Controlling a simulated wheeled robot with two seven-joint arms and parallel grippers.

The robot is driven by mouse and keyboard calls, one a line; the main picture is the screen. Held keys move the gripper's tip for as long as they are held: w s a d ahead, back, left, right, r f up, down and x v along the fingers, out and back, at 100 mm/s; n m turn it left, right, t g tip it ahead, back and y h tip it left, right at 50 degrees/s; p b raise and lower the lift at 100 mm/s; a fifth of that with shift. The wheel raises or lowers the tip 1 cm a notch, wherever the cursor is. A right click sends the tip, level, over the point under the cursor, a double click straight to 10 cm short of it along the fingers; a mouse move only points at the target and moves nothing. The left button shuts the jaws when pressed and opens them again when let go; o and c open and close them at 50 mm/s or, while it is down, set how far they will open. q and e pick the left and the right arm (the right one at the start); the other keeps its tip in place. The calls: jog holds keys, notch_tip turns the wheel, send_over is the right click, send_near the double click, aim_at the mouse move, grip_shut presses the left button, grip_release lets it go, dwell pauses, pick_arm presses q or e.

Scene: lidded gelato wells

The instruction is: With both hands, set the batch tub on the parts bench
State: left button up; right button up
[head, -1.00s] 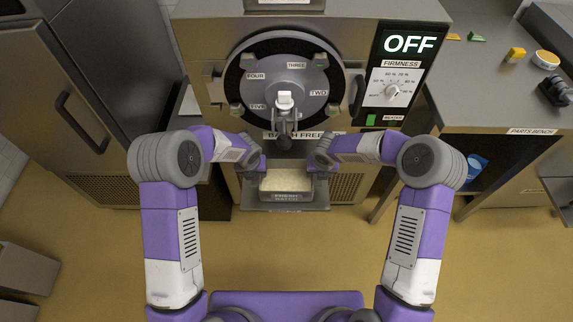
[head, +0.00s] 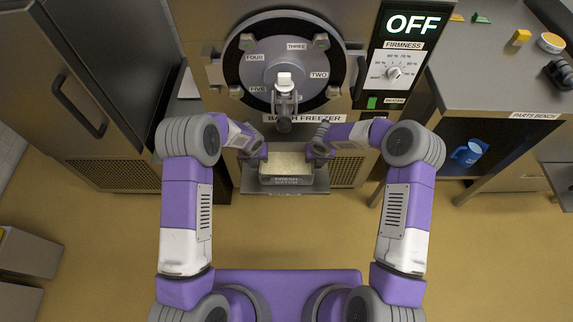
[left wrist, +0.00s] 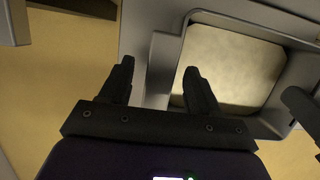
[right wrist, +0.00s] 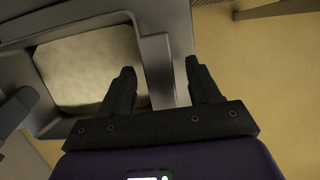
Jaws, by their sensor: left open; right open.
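The batch tub (head: 286,181), a grey tub labelled FRESH BATCH with pale contents, sits on the ledge under the batch freezer door in the head view. My left gripper (head: 257,153) is at its left side and my right gripper (head: 316,154) at its right side. In the left wrist view, the open fingers (left wrist: 158,82) are on either side of the tub's side handle (left wrist: 158,70). In the right wrist view, the open fingers (right wrist: 160,82) likewise straddle the other handle (right wrist: 156,60). Contact cannot be told. The parts bench (head: 480,85) stands at the right.
The batch freezer (head: 215,90) with its round door and handle (head: 284,100) is just above the tub; its display reads OFF. A yellow block (head: 521,37), a bowl (head: 551,42) and a dark item are on the bench's far right. The nearer bench top is clear.

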pick_arm(q)
jog(key=shift+w+f, duration=0.1)
jog(key=shift+f, duration=0.35)
pick_arm(e)
jog(key=shift+w+f, duration=0.1)
jog(key=shift+f, duration=0.35)
pick_arm(q)
jog(key=shift+c, duration=0.2)
pick_arm(e)
jog(key=shift+c, duration=0.2)
pick_arm(q)
grip_shut()
pick_arm(e)
grip_shut()
